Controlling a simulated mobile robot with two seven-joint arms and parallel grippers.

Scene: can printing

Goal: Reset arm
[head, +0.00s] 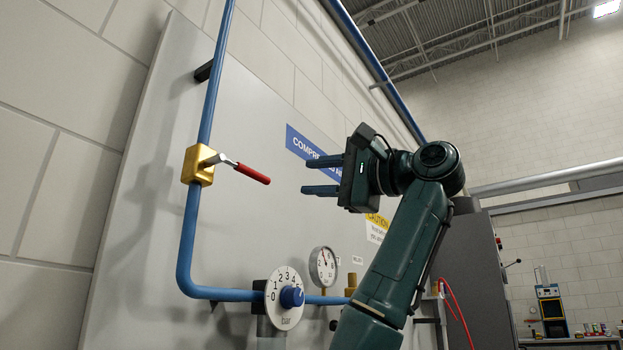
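My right gripper (322,175) is raised in front of the grey wall panel, its two fingers pointing left and apart, with nothing between them. A brass valve (199,166) with a red-handled lever (252,174) sits on the blue pipe to the left of the fingertips. The lever points right and slightly down, and a gap shows in the picture between its tip and the fingers. My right arm (405,255) rises from the lower middle and hides part of the panel. My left gripper is not in view.
Below are a regulator dial with a blue knob (291,297) and a round pressure gauge (323,267). The blue pipe (187,240) runs down, then right. A blue sign (305,148) is partly hidden by my gripper. A grey cabinet (472,270) and red hose (457,312) stand right.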

